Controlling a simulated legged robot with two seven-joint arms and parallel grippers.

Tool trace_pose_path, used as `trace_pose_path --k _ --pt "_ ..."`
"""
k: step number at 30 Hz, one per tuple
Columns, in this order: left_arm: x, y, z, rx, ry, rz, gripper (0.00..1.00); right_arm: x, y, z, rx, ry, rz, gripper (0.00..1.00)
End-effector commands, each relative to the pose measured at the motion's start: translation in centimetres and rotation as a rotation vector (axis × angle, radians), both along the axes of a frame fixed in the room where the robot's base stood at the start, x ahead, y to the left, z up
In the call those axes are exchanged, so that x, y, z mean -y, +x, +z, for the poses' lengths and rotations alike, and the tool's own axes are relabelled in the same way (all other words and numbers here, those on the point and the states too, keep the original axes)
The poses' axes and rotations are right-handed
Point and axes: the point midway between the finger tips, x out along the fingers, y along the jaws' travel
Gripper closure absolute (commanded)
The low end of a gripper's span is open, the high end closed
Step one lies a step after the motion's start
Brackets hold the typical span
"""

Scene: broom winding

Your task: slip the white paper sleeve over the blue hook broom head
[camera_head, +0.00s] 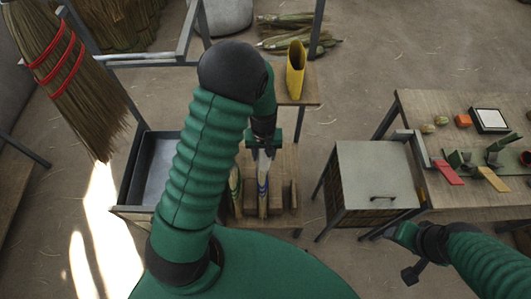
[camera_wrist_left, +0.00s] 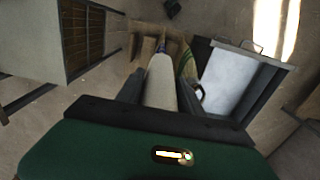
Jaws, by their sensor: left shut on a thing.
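My left gripper (camera_head: 263,148) points down over the wooden slotted rack (camera_head: 280,218). It is shut on the pale white paper sleeve (camera_head: 262,161). In the left wrist view the sleeve (camera_wrist_left: 161,88) stretches away between the two dark fingers toward the rack. A narrow piece with blue on it, seemingly the blue hook broom head (camera_head: 263,185), stands in the rack just below the sleeve. Whether the sleeve's end is around it or only above it I cannot tell. My right gripper (camera_head: 408,255) is at the lower right, away from the rack; its jaws are unclear.
A yellow sleeve (camera_head: 295,70) stands on a small wooden stand behind the rack. A metal tray (camera_head: 153,170) is left of the rack. A grey-topped cabinet (camera_head: 375,175) and a table (camera_head: 425,110) with small items are right. A large broom (camera_head: 75,80) hangs upper left.

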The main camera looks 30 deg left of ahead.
Motion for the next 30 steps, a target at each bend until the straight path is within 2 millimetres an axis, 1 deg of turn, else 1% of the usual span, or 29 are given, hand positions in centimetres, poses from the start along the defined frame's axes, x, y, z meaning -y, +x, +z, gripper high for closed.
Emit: trace_pose_path --k 8,12,24,30 --pt "0.5 -0.1 -0.2 0.0 0.005 -0.003 0.94 0.0 0.0 -0.3 0.0 0.0 0.001 0.39" --pt "0.6 -0.1 -0.9 0.001 0.006 -0.003 0.94 0.0 0.0 -0.9 0.0 0.0 0.0 0.39" --pt "-0.1 0.0 -3.0 0.001 0.002 -0.001 0.94 0.0 0.0 -2.4 0.0 0.0 0.0 0.39" --pt "-0.1 0.0 -4.0 0.001 0.003 -0.002 0.94 0.0 0.0 -3.1 0.0 0.0 0.001 0.39"
